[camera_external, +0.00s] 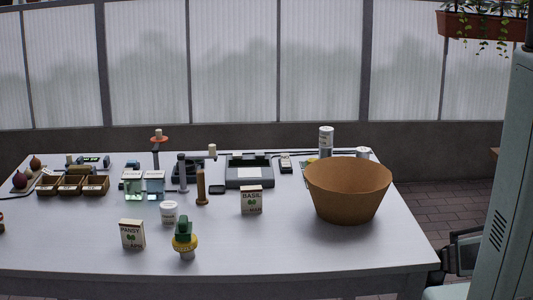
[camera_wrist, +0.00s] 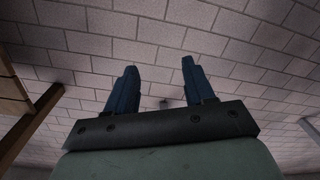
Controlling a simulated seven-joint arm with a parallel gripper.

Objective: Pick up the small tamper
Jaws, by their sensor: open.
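A short upright brown post-like tool (camera_external: 201,187) with a wider foot stands near the middle of the white table, and a grey upright tool (camera_external: 183,173) stands just behind it to the left. Either could be the small tamper; I cannot tell which at this size. My gripper (camera_wrist: 158,82) shows in the wrist view with its two blue fingers apart and nothing between them. It faces brick paving, and no table object shows in that view. In the external view my arm is at the right edge, away from these tools.
A large brown basket (camera_external: 347,190) stands on the table's right side. A basil box (camera_external: 251,200), a white cup (camera_external: 169,212), a pansy box (camera_external: 132,234) and a yellow-green sprinkler-like item (camera_external: 185,240) surround the tools. Wooden crates (camera_external: 73,186) are at left. The front right table is clear.

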